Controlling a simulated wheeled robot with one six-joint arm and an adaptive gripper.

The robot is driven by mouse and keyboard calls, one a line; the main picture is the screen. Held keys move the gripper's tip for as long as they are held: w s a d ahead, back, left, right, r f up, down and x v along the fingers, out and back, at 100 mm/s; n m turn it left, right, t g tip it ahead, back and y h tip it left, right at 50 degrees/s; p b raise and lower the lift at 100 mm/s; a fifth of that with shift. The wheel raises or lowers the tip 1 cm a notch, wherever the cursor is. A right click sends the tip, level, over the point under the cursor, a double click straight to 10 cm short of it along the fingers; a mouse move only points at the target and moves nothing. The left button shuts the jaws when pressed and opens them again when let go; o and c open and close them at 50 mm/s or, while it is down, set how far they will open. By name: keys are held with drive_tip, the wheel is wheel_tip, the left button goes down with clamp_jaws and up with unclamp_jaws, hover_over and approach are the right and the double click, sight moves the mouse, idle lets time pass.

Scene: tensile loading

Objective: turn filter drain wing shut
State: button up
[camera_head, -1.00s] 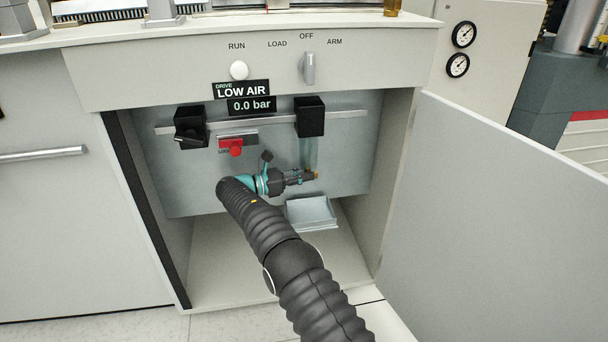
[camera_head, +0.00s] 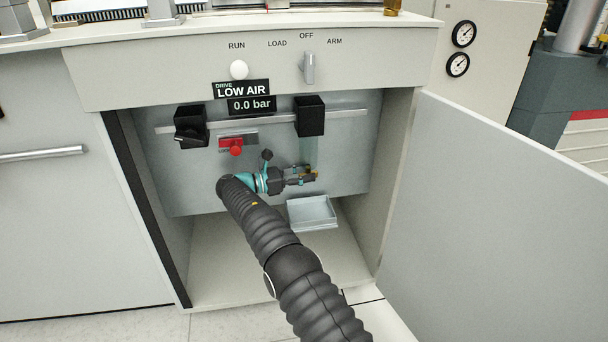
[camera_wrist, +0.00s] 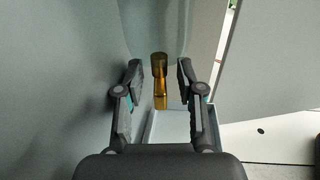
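The filter drain wing is a small amber, brass-like piece with a wider round end, seen upright in the wrist view (camera_wrist: 160,78). In the head view only a bit of amber (camera_head: 316,173) shows by my fingertips, below the clear filter bowl (camera_head: 308,150). My gripper (camera_wrist: 159,72) is open, with one dark finger on each side of the wing. Gaps show between the wing and both fingers in the wrist view. In the head view my gripper (camera_head: 303,177) reaches in from the left, in front of the back panel.
A shallow grey tray (camera_head: 313,214) lies below the gripper. A red lockout knob (camera_head: 236,147) and a black rotary switch (camera_head: 190,128) sit left on the panel. The open cabinet door (camera_head: 500,230) stands to the right. The cabinet floor (camera_head: 240,270) is bare.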

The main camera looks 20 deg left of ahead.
drive_tip(key=shift+s+d+n+t+y+b, duration=0.15)
drive_tip(key=shift+n+t+y+b, duration=0.65)
drive_tip(key=shift+n+t+y, duration=0.65)
drive_tip(key=shift+n+t+y+b, duration=0.65)
drive_tip(key=shift+n+t+y, duration=0.15)
drive_tip(key=shift+y, duration=0.55)
drive_tip(key=s+n+t+y+b, duration=0.2)
drive_tip(key=s+n+y, duration=0.4)
drive_tip(key=s, duration=0.8)
drive_tip(key=s+d+f+m+g, duration=0.3)
drive_tip(key=s+f+m+g, duration=0.2)
drive_tip(key=f, duration=0.3)
drive_tip(key=s+d+f+m+g, duration=0.4)
drive_tip(key=f+m+g, duration=0.1)
drive_tip(key=f, duration=0.4)
drive_tip(key=shift+s+d+f+m+g, duration=0.3)
drive_tip(key=shift+s+m+g, duration=0.05)
drive_tip(key=shift+m, duration=0.4)
